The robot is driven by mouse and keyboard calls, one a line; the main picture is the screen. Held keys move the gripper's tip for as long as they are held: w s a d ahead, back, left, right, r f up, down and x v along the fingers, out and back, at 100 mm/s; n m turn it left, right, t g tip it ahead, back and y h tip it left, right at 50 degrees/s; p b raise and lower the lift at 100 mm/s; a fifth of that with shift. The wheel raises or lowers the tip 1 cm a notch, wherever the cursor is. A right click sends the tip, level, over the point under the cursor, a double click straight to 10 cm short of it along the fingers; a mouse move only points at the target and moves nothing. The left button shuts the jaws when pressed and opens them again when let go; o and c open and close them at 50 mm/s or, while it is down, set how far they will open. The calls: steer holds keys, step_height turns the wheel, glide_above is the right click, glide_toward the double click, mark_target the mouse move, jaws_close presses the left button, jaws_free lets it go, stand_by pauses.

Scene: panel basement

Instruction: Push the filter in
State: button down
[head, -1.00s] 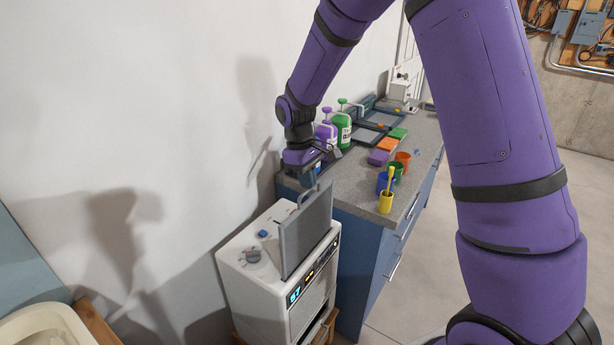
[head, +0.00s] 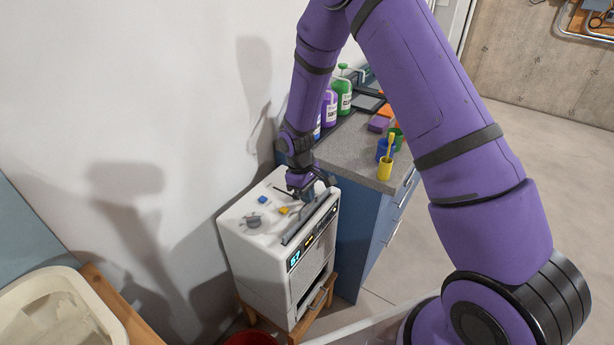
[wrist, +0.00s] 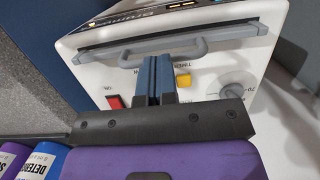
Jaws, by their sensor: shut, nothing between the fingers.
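The filter (head: 295,238) is a grey flat panel with a loop handle. It stands in the slot in the top of the white appliance (head: 262,262), with only a low strip above the casing in the head view. In the wrist view the filter's top edge (wrist: 105,54) and handle (wrist: 200,54) run across the appliance's top near the front. My gripper (head: 304,192) is above the appliance. Its blue fingers (wrist: 154,78) are shut and empty, close to the handle's near side; I cannot tell whether they touch it.
On the appliance's top are a red switch (wrist: 115,102), a yellow button (wrist: 184,80) and a dial (wrist: 238,86). A counter (head: 352,165) beside it carries bottles (head: 329,106) and a yellow cup (head: 386,168). The wall is close behind. A white tub (head: 50,305) stands at lower left.

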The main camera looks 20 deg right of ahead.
mark_target(308, 210)
step_height(308, 210, down, 3)
steer(key=shift+f, duration=0.1)
steer(key=shift+s+f, duration=0.15)
steer(key=shift+f, duration=0.1)
steer(key=shift+r, duration=0.1)
steer(key=shift+r, duration=0.25)
step_height(308, 210, up, 14)
steer(key=w+a, duration=0.1)
steer(key=w, duration=0.1)
steer(key=shift+w+a, duration=0.2)
steer(key=shift+w, duration=0.15)
